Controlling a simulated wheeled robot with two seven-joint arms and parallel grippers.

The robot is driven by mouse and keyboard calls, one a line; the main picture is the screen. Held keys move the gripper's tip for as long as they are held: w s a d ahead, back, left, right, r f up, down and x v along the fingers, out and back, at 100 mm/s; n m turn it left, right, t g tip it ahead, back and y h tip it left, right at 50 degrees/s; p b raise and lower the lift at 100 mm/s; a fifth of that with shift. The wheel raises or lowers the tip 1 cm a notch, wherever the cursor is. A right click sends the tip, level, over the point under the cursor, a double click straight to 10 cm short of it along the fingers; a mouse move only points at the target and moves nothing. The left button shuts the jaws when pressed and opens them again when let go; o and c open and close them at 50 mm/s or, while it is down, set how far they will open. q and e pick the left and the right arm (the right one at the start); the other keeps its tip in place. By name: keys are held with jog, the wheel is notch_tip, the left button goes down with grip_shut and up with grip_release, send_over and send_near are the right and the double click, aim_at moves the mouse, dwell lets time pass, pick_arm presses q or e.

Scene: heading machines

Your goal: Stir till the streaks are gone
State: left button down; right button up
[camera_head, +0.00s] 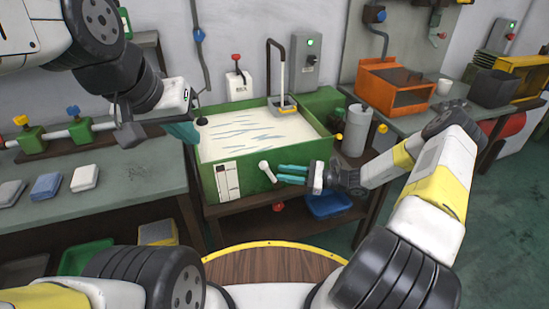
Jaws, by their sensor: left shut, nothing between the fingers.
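A green open tank (262,184) holds pale cream liquid (235,152) with several dark blue-grey streaks across its surface. A tall bent handle (281,75) rises from a yellow and grey block (285,107) at the tank's back edge. My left gripper (184,132), with teal fingers, is shut and empty beside the tank's left rim, close to a black knob (202,121). My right gripper (291,174) is in front of the tank's front wall; its two teal fingers are apart with nothing seen between them. A white-knobbed lever (265,169) is just left of its fingertips.
A left bench (110,208) carries blocks and a pipe with green valves (80,132). An orange box (394,90) and a grey canister (355,130) are at right. A blue bin (328,204) sits below the tank. Wall switches are behind.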

aim_at(275, 184)
jog(key=shift+x, duration=1.9)
grip_shut()
